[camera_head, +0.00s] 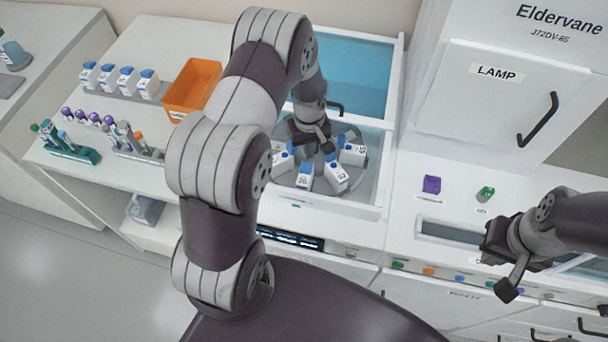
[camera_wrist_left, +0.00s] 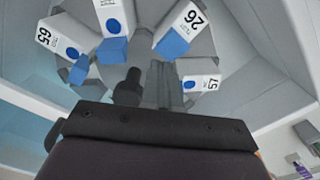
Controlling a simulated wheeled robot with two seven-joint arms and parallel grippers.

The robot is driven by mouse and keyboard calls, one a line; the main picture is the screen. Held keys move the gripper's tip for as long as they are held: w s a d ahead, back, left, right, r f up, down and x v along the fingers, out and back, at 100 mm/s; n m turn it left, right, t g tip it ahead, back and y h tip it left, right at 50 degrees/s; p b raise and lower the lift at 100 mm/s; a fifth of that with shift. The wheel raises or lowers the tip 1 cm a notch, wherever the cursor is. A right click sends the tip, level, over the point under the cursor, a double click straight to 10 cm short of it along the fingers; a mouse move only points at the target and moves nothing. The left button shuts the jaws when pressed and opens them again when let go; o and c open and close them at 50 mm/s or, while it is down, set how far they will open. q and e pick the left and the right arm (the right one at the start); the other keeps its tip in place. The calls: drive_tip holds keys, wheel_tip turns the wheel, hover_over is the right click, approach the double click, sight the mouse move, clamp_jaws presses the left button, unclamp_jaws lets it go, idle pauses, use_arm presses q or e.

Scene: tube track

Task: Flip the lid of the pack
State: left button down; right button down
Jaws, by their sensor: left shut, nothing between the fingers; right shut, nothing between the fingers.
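Several white packs with blue lids stand on a grey round carousel (camera_head: 312,140) in the open bay; one pack (camera_head: 305,177) faces the front. In the left wrist view I see pack 26 (camera_wrist_left: 186,22), pack 65 (camera_wrist_left: 52,38), an upper-middle pack (camera_wrist_left: 116,14) and a partly hidden pack (camera_wrist_left: 201,86) at right. Their blue lids point toward the carousel's middle; I cannot tell whether any lid is open. My left gripper (camera_head: 318,138) is shut and empty, above the carousel among the packs. My right gripper (camera_head: 508,284) is shut and empty over the right-hand counter.
Walls (camera_head: 385,150) enclose the carousel bay, with a blue-covered section (camera_head: 345,80) behind. An orange bin (camera_head: 192,86), more packs (camera_head: 126,80) and tube racks (camera_head: 72,150) stand left. A white LAMP cabinet (camera_head: 495,105) and a purple block (camera_head: 432,184) are at right.

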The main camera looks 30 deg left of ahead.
wheel_tip(320, 180, up, 6)
drive_tip(key=p, duration=0.5)
drive_tip(key=shift+f, duration=0.2)
